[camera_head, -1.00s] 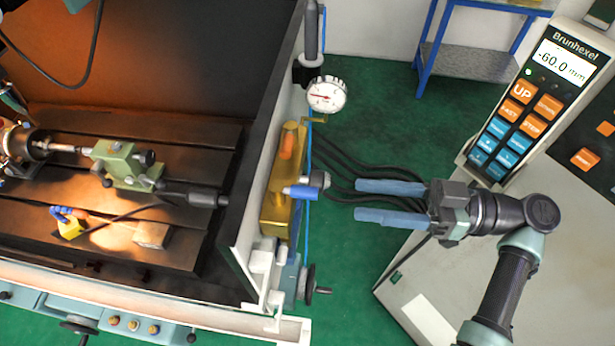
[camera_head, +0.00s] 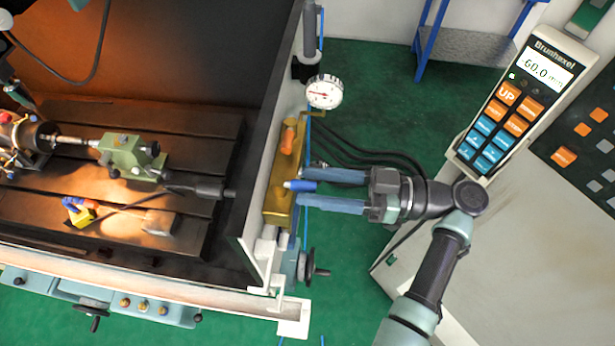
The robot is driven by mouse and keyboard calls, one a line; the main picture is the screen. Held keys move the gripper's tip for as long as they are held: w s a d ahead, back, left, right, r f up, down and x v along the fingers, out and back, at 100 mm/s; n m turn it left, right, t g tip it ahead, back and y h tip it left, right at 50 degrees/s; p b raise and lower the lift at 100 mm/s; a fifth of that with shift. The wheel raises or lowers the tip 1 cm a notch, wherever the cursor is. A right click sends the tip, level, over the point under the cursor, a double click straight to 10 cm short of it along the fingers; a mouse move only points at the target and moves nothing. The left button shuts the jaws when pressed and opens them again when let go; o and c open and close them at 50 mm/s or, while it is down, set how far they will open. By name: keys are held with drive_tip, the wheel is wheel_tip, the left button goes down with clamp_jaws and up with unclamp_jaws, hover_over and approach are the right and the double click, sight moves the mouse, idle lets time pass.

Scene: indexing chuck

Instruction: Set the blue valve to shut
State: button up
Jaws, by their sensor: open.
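The blue valve (camera_head: 300,186) is a small blue lever handle on a brass block (camera_head: 279,208) on the outer face of the machine's right wall. Its handle lies crosswise, pointing left and right in the picture. My gripper (camera_head: 301,187) is open, with two long blue-grey fingers pointing left.
An orange handle (camera_head: 287,138) sits above on the same brass block. A dial gauge (camera_head: 324,92) is above that. A handwheel (camera_head: 309,268) sticks out below. Black hoses (camera_head: 350,155) run behind my gripper. A control pendant (camera_head: 519,102) stands on the grey cabinet at right.

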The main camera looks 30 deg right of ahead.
drive_tip(key=shift+p+x, duration=0.3)
drive_tip(key=shift+x, duration=0.55)
clamp_jaws()
